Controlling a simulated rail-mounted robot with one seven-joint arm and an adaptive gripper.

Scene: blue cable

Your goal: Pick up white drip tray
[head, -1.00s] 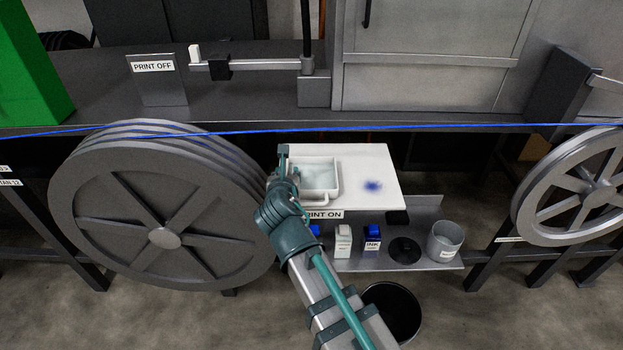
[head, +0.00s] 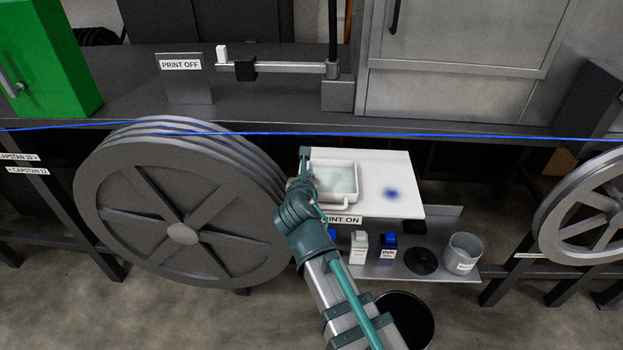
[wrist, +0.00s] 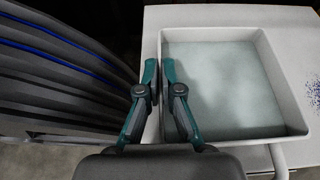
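The white drip tray (head: 355,196) is a shallow square tray with raised walls and a pale grey-blue inside. It rests on the left part of a white board (head: 395,165). In the wrist view the tray (wrist: 290,92) fills the right half, and part of a handle shows at its lower right. My gripper (head: 306,172) is at the tray's left side. In the wrist view its two fingers (wrist: 161,78) stand one on each side of the tray's left wall, close together and seemingly pressed on it. The head view hides this contact behind my arm.
A large grooved wheel (head: 105,215) stands close left of my gripper. A lower shelf (head: 460,270) holds ink bottles (head: 388,247), a black disc (head: 421,261) and a grey cup (head: 463,255). A blue spot (head: 393,194) marks the board.

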